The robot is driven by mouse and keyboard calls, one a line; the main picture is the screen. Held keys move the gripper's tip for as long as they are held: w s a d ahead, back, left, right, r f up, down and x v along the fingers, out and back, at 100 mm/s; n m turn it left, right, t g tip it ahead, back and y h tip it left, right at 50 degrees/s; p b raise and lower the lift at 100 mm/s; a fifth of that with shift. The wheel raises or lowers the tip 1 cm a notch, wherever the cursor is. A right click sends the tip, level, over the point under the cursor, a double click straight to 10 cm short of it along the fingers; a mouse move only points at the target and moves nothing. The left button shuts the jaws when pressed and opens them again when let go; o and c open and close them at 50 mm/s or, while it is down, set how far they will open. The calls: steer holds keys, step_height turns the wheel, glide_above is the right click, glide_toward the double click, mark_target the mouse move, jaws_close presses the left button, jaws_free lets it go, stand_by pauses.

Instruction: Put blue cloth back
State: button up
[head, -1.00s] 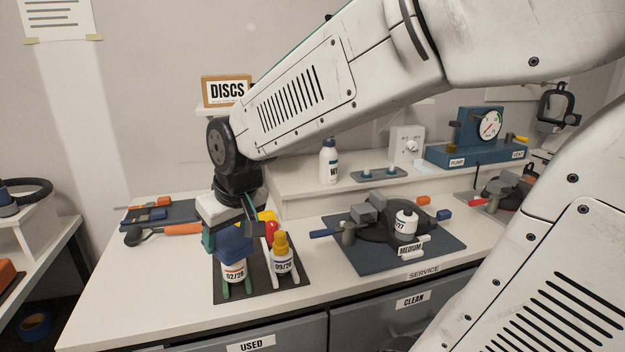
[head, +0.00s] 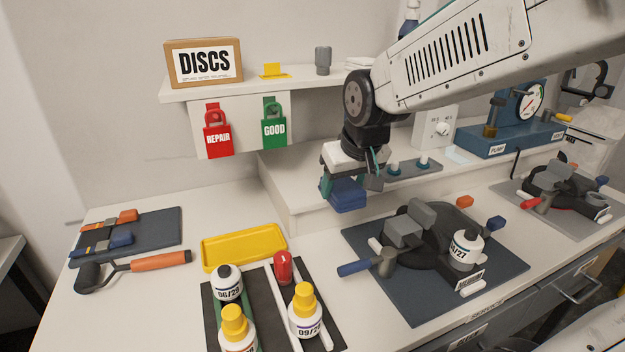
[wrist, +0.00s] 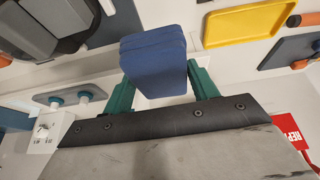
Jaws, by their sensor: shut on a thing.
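My gripper (head: 345,178) is shut on a folded blue cloth (head: 347,196), held in the air in front of the raised back ledge, left of the press on the blue mat. In the wrist view the blue cloth (wrist: 153,62) sits between the green fingers of my gripper (wrist: 160,85), with nothing touching its far end. No other blue cloth is clearly seen; a folded white stack (head: 360,64) lies on the upper shelf.
A yellow tray (head: 244,247) lies empty on the bench. Several bottles stand in a dark rack (head: 262,312) at the front. A black press (head: 432,240) with a blue lever stands on a blue mat (head: 495,290). An orange-handled tool (head: 160,261) lies left.

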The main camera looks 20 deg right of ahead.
steer(key=w+a, duration=0.1)
steer(key=w, duration=0.3)
steer(key=w+a+f, duration=0.1)
steer(key=w, duration=0.3)
steer(key=w+a, duration=0.1)
steer(key=w, duration=0.3)
steer(key=shift+w+a+f, duration=0.15)
steer(key=shift+a, duration=0.05)
steer(key=shift+w+a+f, duration=0.1)
steer(key=shift+w+f, duration=0.05)
steer(key=shift+w, duration=0.15)
steer(key=shift+s+f, duration=0.1)
steer(key=shift+f, duration=1.5)
steer(key=shift+f, duration=0.2)
steer(key=o, duration=1)
steer(key=shift+r, duration=0.15)
steer(key=v, duration=1.2)
steer(key=shift+r, duration=0.1)
